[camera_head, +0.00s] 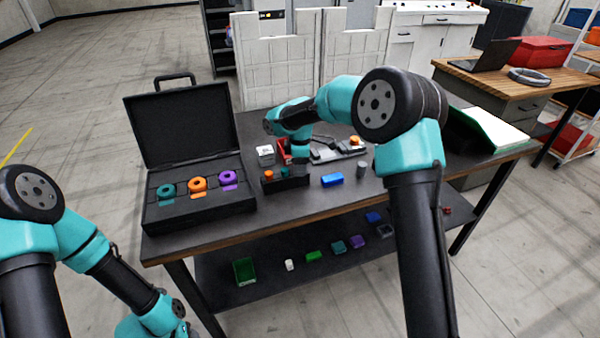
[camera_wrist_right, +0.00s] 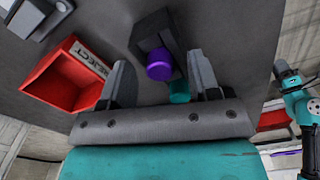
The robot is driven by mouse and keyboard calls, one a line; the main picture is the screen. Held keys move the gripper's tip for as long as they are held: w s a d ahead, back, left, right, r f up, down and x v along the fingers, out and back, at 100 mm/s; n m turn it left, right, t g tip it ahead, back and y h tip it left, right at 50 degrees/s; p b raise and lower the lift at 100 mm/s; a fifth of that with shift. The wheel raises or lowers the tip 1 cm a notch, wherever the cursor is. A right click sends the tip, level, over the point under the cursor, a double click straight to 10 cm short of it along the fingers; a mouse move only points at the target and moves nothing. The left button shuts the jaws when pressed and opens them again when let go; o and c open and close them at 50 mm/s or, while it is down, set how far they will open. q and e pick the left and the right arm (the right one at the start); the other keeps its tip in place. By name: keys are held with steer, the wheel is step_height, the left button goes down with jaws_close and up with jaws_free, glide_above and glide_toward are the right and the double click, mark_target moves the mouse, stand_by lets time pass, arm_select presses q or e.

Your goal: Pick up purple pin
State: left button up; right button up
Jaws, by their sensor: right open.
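The purple pin (camera_wrist_right: 160,66) shows in the right wrist view as a round purple top in a dark holder (camera_wrist_right: 152,30). A teal pin (camera_wrist_right: 179,90) is beside it, nearer the gripper body. My right gripper (camera_wrist_right: 158,61) is open, with one finger on each side of the purple pin; I see no contact. In the head view my right gripper (camera_head: 300,164) is over the right end of the pin holder (camera_head: 285,183) and hides the purple pin. An orange pin (camera_head: 269,175) and the teal pin (camera_head: 284,171) show there. My left gripper is out of view.
A red reject bin (camera_wrist_right: 60,78) stands beside the holder. An open black case (camera_head: 200,219) with teal, orange and purple rings is at the left of the table. A blue block (camera_head: 332,180) and a grey cylinder (camera_head: 362,170) stand right of the holder.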

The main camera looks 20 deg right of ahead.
steer(key=c, duration=1)
step_height(320, 180, up, 10)
stand_by(0.5)
steer(key=shift+w+d, duration=0.1)
stand_by(0.4)
